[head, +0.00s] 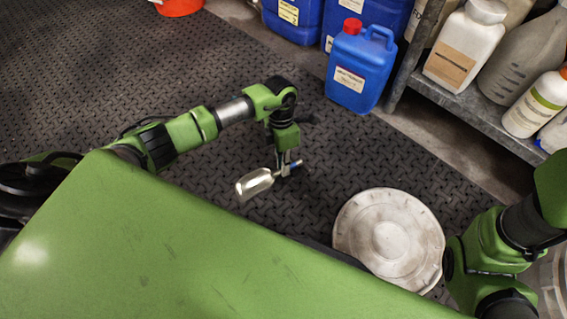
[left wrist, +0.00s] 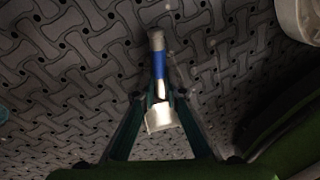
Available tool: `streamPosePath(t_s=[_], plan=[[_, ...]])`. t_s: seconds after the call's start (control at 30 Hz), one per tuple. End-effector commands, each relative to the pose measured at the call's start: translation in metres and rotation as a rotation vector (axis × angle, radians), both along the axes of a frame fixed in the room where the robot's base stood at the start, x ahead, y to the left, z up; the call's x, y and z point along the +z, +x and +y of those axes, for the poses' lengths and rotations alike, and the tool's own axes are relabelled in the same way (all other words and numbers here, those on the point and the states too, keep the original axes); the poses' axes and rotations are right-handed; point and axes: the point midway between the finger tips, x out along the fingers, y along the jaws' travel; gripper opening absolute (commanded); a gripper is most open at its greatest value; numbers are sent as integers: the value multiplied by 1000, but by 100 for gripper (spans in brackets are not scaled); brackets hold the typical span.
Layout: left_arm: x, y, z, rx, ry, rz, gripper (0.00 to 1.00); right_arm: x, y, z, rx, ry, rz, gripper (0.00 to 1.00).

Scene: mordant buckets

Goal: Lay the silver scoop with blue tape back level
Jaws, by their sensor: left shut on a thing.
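The silver scoop (head: 254,185) is in my left gripper (head: 287,166) over the dark mat in the head view. Its bowl points left and slightly down in the picture, and a bit of blue tape shows on the handle to the right of the fingers. In the left wrist view the scoop's blue-taped handle (left wrist: 158,68) runs up from between the fingers of my left gripper (left wrist: 160,98), with the pale bowl on the near side. The fingers are shut on the handle near the bowl. My right gripper is not in view; only part of my right arm shows.
A dirty white round lid (head: 390,238) lies right of my left gripper. A blue jerrycan (head: 358,75) with a red cap stands behind, beside a low grey shelf (head: 470,108) with bottles. An orange bucket (head: 180,6) is at the far back. The patterned mat (head: 130,60) is largely clear.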

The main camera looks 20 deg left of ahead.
Motion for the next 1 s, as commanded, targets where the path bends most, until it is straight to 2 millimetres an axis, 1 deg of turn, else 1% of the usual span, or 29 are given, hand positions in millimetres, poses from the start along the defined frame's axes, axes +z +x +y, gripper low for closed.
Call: streamPosePath(t_s=[0.27, 0.3, 0.33, 0.37, 0.67, 0.77, 0.87, 1.0], plan=[[0, 0, 0, 0, -1, -1, 0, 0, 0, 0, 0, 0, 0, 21], [0, 0, 0, 0, -1, -1, 19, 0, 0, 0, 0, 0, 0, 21], [0, 0, 0, 0, 0, -1, 27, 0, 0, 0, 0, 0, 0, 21], [0, 0, 0, 0, 0, -1, 31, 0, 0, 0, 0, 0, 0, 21], [0, 0, 0, 0, 0, -1, 31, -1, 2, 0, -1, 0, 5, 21], [4, 2, 1, 0, 0, -2, 31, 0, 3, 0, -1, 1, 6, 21], [16, 5, 2, 1, 0, -5, 31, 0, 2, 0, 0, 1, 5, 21], [44, 10, 6, 0, 1, -6, 31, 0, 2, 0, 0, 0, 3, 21]])
